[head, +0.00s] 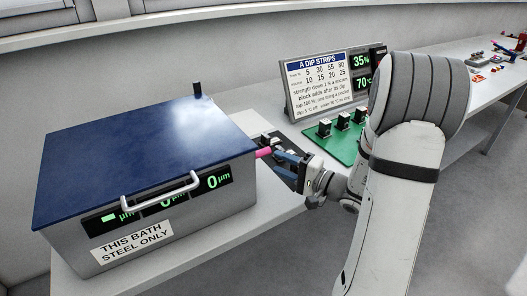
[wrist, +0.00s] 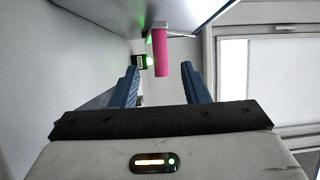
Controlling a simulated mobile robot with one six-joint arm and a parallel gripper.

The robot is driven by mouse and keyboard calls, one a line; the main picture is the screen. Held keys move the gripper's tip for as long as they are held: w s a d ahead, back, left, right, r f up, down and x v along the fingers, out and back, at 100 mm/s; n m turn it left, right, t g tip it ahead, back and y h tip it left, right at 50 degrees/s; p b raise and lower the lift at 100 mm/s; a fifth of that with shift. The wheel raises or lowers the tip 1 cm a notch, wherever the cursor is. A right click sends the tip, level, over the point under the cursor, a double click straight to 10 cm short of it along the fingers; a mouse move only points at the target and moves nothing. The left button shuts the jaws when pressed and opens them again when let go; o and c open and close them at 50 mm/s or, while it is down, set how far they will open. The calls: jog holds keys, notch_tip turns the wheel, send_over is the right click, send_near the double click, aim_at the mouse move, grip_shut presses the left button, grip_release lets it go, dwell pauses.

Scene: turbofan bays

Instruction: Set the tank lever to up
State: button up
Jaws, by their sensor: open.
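The tank is a grey box with a blue lid (head: 140,150). A pink lever (head: 264,152) sticks out from its right side, close to my gripper (head: 280,160). In the wrist view the pink lever (wrist: 161,52) reaches from the tank's edge into the space between the two blue fingertips. My gripper (wrist: 159,70) is open there, with a visible gap on each side of the lever. I cannot tell from these views how deep the lever sits between the fingers, or which setting it is at.
The tank front has a white handle (head: 160,190), green readouts and a "THIS BATH STEEL ONLY" label (head: 131,242). A green board (head: 335,143) with several black blocks stands behind my gripper. A sign panel (head: 318,83) stands behind that. The bench front right of the tank is clear.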

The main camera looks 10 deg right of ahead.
aim_at(262, 153)
jog(key=x, duration=0.2)
jog(key=p+x, duration=0.1)
jog(key=x, duration=0.4)
jog(key=shift+w+d, duration=0.1)
jog(key=shift+w, duration=0.4)
grip_shut()
